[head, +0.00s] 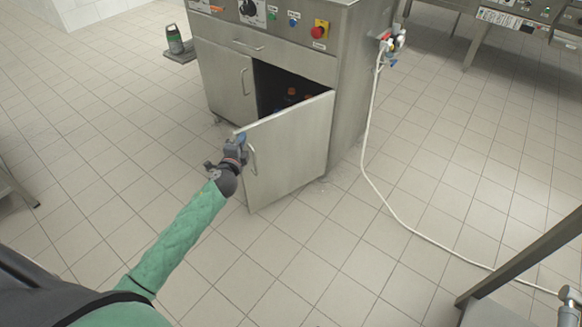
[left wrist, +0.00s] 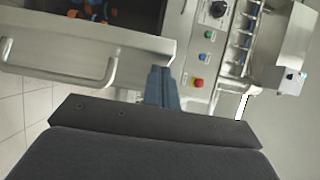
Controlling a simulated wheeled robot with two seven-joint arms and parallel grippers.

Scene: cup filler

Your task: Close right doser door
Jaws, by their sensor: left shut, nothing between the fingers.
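The right doser door (head: 290,150) is a grey metal panel. It stands well open, swung out from the cabinet (head: 345,75), with its hinge side at the right. Its handle (head: 252,160) is near the free edge. My left gripper (head: 240,140) is shut and empty at the top corner of the free edge, beside the handle; I cannot tell whether it touches. In the left wrist view the shut fingers (left wrist: 162,84) are at the end of the door (left wrist: 85,52), with the handle (left wrist: 80,80) to the left. My right gripper is not in view.
The left door (head: 225,80) looks shut. Bottles (head: 291,95) stand inside the dark opening. A white hose (head: 365,160) runs down the cabinet's right side and across the floor. A metal frame (head: 525,250) stands at the lower right. The tiled floor before the door is clear.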

